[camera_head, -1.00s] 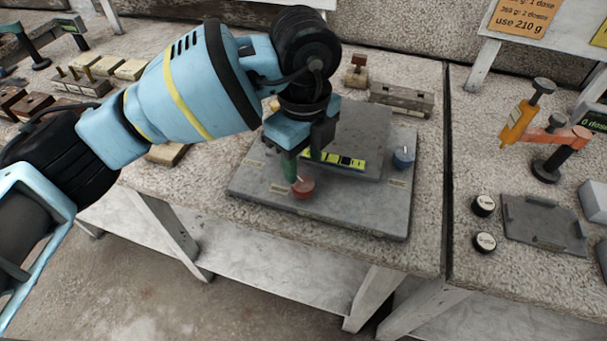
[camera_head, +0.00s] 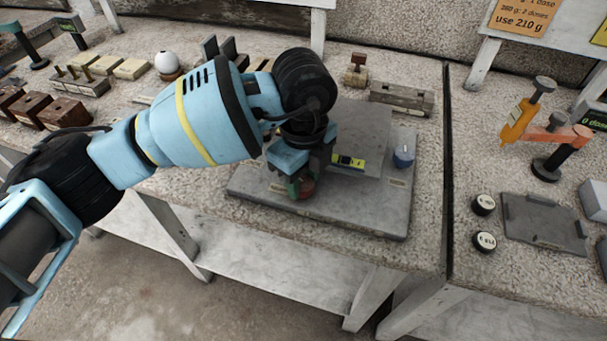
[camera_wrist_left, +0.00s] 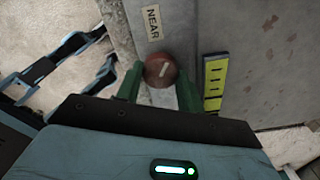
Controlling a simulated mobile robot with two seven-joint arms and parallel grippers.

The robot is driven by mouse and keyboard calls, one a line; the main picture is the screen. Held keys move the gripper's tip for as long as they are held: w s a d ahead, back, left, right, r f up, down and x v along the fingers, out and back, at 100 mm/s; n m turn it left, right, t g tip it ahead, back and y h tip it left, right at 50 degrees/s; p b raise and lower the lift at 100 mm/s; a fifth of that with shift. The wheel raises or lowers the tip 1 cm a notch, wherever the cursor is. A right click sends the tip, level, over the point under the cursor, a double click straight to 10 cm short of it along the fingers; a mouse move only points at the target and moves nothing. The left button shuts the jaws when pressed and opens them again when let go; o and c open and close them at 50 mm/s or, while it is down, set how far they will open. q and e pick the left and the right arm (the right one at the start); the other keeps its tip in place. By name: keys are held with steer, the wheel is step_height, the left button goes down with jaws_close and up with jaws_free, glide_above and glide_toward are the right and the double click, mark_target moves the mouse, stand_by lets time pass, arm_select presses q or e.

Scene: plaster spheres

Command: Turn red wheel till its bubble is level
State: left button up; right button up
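The red wheel (camera_head: 306,189) sits at the near edge of a grey plate (camera_head: 380,222). In the left wrist view the wheel (camera_wrist_left: 158,70) has a pale line on top and lies beside a "NEAR" label. My left gripper (camera_head: 300,185) is down at the wheel, its green fingers on either side of it. The left wrist view shows these fingers (camera_wrist_left: 159,82) close against the wheel; whether they grip it is unclear. The yellow level (camera_head: 350,162) is partly hidden by my gripper in the head view. It also shows in the left wrist view (camera_wrist_left: 214,82); I cannot make out its bubble.
A blue wheel (camera_head: 403,157) stands at the plate's right side, and a raised grey slab (camera_head: 362,125) lies on the plate. Blocks, a white sphere (camera_head: 167,62) and a grey holder (camera_head: 401,98) are farther back. An orange dispenser (camera_head: 525,118) stands right.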

arm_select(q)
steer(key=shift+m, duration=0.4)
